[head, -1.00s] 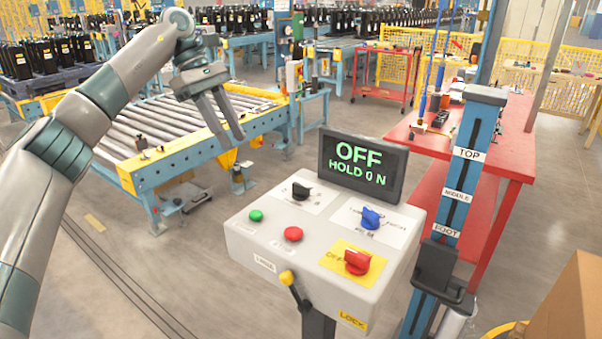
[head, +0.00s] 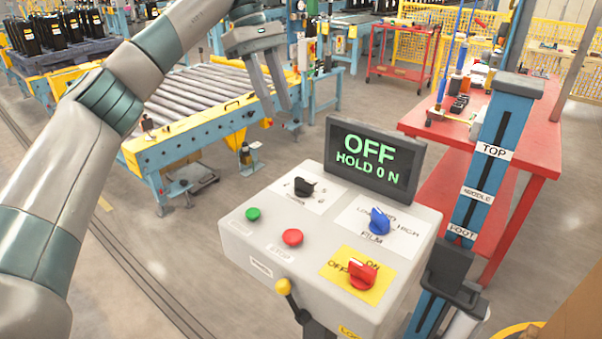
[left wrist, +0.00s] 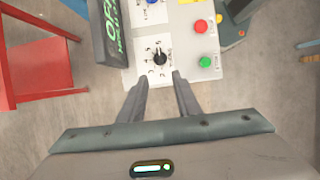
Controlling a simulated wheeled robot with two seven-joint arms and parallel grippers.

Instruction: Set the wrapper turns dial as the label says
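The black dial (head: 304,187) sits on a white plate at the back left of the grey control box (head: 235,228); its small markings are too blurred to read in the head view. In the left wrist view the black dial (left wrist: 160,57) lies just beyond my fingertips, roughly in line with the gap between them. My left gripper (head: 284,114) is open and empty, above and behind the box in the head view; its two fingers stand apart in the left wrist view (left wrist: 159,80). My right gripper is not in view. I see no readable label giving a turns setting.
The screen (head: 372,156) reads OFF, HOLD 0 N. Near the dial are a blue FILM knob (head: 380,221), a red ON/OFF switch (head: 362,274), a green button (head: 253,214) and a red button (head: 292,237). A blue post (head: 486,165) stands at right, a roller conveyor (head: 205,132) behind.

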